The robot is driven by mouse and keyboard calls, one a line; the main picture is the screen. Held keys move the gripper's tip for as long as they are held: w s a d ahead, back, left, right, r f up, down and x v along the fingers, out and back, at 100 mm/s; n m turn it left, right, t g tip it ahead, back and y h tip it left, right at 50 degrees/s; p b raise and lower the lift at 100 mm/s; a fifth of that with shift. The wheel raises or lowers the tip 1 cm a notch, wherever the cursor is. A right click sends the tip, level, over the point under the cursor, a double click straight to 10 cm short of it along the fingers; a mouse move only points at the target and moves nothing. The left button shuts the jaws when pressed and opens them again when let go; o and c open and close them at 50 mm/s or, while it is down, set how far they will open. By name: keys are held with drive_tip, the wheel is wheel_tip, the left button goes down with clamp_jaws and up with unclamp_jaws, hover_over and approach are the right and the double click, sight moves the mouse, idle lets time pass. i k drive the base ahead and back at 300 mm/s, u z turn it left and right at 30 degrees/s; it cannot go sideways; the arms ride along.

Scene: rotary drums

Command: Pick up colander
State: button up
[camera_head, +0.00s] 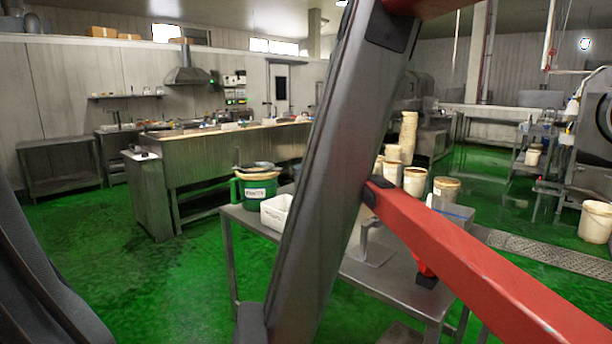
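I cannot make out a colander for certain in the head camera view. A green bucket (250,188) with a white label stands at the left end of a metal table (238,216). A dark, shallow, rounded thing (264,165) lies on or in its top; I cannot tell whether it is a colander. My arm crosses the middle of the view and hides part of the table. My gripper is not visible, so its opening and anything in it cannot be seen.
A white container (274,212) sits beside the green bucket. Several cream buckets, one being a bucket (446,189), stand right of my arm. A long steel counter (215,162) runs behind. Green floor (120,245) is clear at left. A drain grate (545,252) lies at right.

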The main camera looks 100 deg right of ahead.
sight(258, 167)
drive_tip(key=z, duration=3.15)
